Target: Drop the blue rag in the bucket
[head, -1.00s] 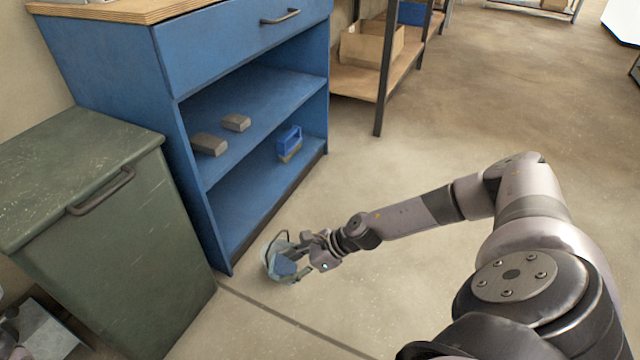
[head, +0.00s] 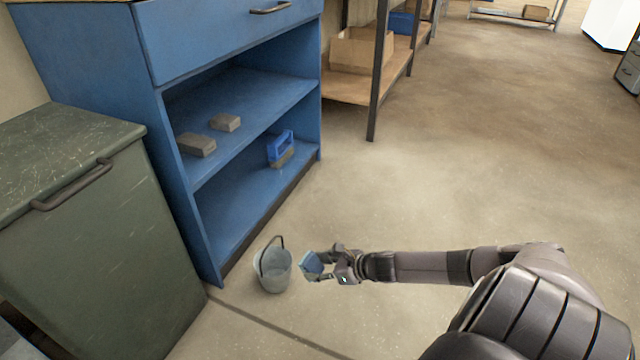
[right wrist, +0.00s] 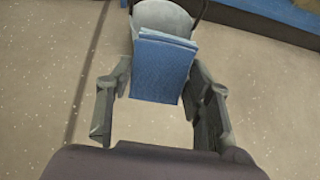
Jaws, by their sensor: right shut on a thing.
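The blue rag (head: 312,264) is a folded blue cloth held at the tips of my right gripper (head: 324,267). In the right wrist view the rag (right wrist: 161,72) lies between the two fingers, which are shut on it. The grey bucket (head: 274,276) stands upright on the floor by the blue cabinet's front corner, its dark handle raised. In the head view the rag is just right of the bucket's rim. In the right wrist view the bucket (right wrist: 163,17) is beyond the rag, which hides part of it. My left gripper is not in view.
A blue cabinet (head: 240,225) with open shelves holds two grey blocks (head: 197,144) and a blue-handled brush (head: 281,149). A green cabinet (head: 95,255) stands at the left. A rack (head: 345,88) with boxes is behind. The floor (head: 470,170) at right is clear.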

